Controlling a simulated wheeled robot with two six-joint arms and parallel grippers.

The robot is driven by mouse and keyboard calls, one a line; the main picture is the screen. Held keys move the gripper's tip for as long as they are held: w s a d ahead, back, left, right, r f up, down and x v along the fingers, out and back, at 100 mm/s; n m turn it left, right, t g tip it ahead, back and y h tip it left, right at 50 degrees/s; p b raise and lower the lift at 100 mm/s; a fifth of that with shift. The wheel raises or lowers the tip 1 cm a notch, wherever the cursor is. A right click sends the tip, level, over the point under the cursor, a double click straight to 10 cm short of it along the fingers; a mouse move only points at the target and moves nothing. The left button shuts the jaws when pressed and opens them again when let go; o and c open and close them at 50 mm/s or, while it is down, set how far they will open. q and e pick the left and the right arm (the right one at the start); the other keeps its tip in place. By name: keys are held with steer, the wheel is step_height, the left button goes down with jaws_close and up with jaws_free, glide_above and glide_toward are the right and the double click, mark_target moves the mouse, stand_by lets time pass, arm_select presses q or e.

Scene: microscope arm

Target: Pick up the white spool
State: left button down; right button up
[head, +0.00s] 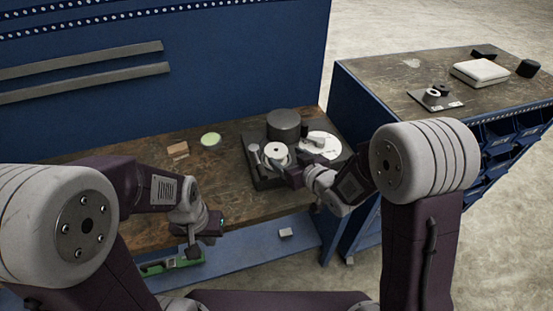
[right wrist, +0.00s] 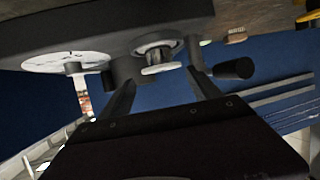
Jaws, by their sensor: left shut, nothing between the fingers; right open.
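The white spool (head: 272,155) stands on the dark base of the device on the bench, with a pale round top and a dark centre. In the right wrist view a pale disc on a short metallic stem, likely the spool (right wrist: 162,69), shows beyond the gap between my right fingers. My right gripper (head: 292,166) is open and close beside the spool on its right; contact cannot be told. My left gripper (head: 197,246) is shut and empty, low at the bench's front edge, away from the spool.
A dark cylinder (head: 284,124) stands behind the spool and a white disc (head: 322,146) lies to its right. A second bench (head: 400,75) stands at right.

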mark_target(278, 152)
steer(key=shift+a+x, duration=0.25)
steer(key=shift+x, duration=0.9)
steer(key=shift+w+f, duration=0.2)
steer(key=shift+w, duration=0.15)
steer(key=x, duration=0.4)
steer(key=shift+s+a, duration=0.1)
steer(key=shift+a, duration=0.05)
steer(key=shift+w+f, duration=0.15)
steer(key=shift+w, duration=0.1)
steer(key=shift+s, duration=0.1)
steer(key=c, duration=1.2)
steer(key=r, duration=0.3)
steer(key=r+p, duration=0.1)
steer(key=r, duration=0.1)
steer(key=shift+d, duration=0.4)
steer(key=s+d+r+p, duration=0.2)
steer(key=d+r, duration=0.4)
steer(key=d, duration=0.4)
steer(key=shift+s+d, duration=0.2)
steer(key=shift+d, duration=0.1)
